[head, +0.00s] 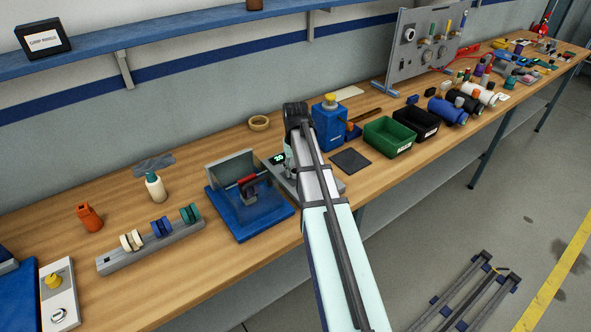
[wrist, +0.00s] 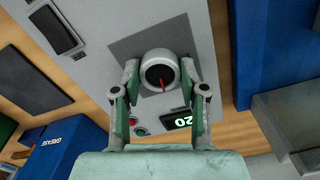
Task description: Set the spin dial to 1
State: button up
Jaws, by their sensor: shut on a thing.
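The spin dial (wrist: 157,57) is a round pale knob with a dark face and a red pointer line, set on a dark square of a grey panel (wrist: 112,27). In the wrist view the red line points down and slightly right. My gripper (wrist: 159,76) is shut on the dial, one green-padded finger against each side. A small display (wrist: 182,121) with lit digits 2 and 0, seen tilted, is below the dial; it also shows in the head view (head: 277,158). The head view hides the dial and fingertips behind my arm. No scale marks are readable.
A red button (wrist: 133,121) and a green button (wrist: 141,132) lie close to my left finger. In the head view, a blue fixture (head: 248,222) stands left of the panel, and a blue grease container (head: 327,130) and green bin (head: 388,137) stand right.

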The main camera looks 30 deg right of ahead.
jog(key=n, duration=0.5)
jog(key=shift+n, duration=0.3)
jog(key=n, duration=0.4)
jog(key=shift+n, duration=0.3)
jog(key=n, duration=0.4)
jog(key=shift+n, duration=0.3)
jog(key=n, duration=0.4)
jog(key=shift+n, duration=0.4)
jog(key=o, duration=1.1)
jog(key=shift+o, duration=0.2)
